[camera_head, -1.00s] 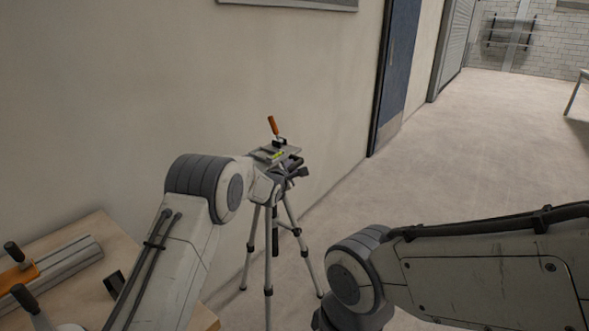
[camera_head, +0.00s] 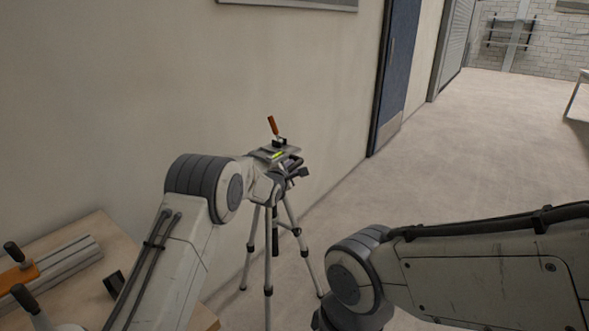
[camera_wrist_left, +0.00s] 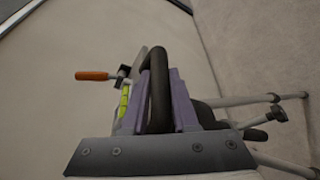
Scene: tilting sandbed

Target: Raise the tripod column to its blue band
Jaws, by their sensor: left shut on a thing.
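The grey tripod (camera_head: 268,262) stands on the floor by the wall, its legs spread. On top is its head plate (camera_head: 284,150) with a green level and an orange-gripped lever (camera_head: 273,126). My left gripper (camera_head: 290,164) is at the tripod head, partly hidden by my own arm. In the left wrist view its purple fingers (camera_wrist_left: 160,112) are shut on a curved black handle (camera_wrist_left: 159,82), with the orange lever (camera_wrist_left: 92,76) to the left. I cannot make out a blue band; the upper column is hidden. My right gripper is out of view.
A wooden bench (camera_head: 95,232) at the lower left holds a grey rail with an orange part and black knobs. The wall (camera_head: 150,90) runs close behind the tripod. The floor (camera_head: 460,140) to the right is open, beyond my right arm.

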